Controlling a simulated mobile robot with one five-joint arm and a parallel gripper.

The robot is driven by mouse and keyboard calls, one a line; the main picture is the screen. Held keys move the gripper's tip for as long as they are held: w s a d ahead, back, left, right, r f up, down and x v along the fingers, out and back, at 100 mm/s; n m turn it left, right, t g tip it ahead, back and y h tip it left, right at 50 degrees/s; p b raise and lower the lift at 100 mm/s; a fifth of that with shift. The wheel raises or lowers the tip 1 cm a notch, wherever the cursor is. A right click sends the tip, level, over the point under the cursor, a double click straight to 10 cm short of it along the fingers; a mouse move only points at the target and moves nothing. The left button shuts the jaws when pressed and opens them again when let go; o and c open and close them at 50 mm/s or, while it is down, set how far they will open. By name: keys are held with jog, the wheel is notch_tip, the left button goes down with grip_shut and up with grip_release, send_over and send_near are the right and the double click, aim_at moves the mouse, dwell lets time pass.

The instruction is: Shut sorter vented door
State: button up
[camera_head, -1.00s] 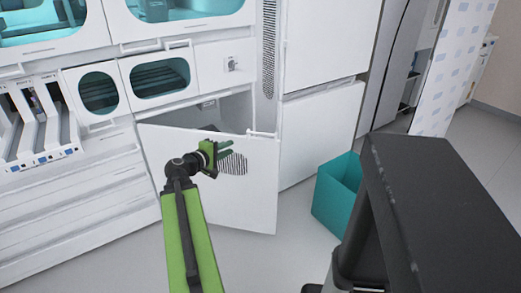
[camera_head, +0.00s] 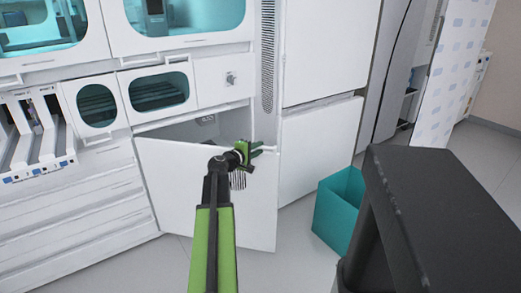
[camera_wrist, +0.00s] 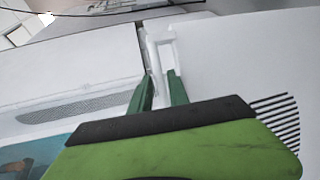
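The vented door (camera_head: 170,185) is a white panel low on the sorter. It stands ajar, with a dark gap above its top edge, and it also shows in the wrist view (camera_wrist: 230,60). My gripper (camera_head: 258,149) is at the door's upper right, partly covering the striped vent (camera_head: 238,181). In the wrist view, my gripper's green fingers (camera_wrist: 160,92) are apart, one on each side of the lower end of a white handle (camera_wrist: 160,48). I cannot tell whether they touch it. The vent (camera_wrist: 278,120) shows at the right, partly behind the gripper.
A teal bin (camera_head: 337,210) stands on the floor right of the door. A black surface (camera_head: 440,215) fills the lower right. White cabinets (camera_head: 320,140) rise right of the door, and racks with slots (camera_head: 35,130) are at the left. Some grey floor lies before the door.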

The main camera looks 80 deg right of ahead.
jog(key=shift+x, duration=1)
grip_shut()
dwell(0.7)
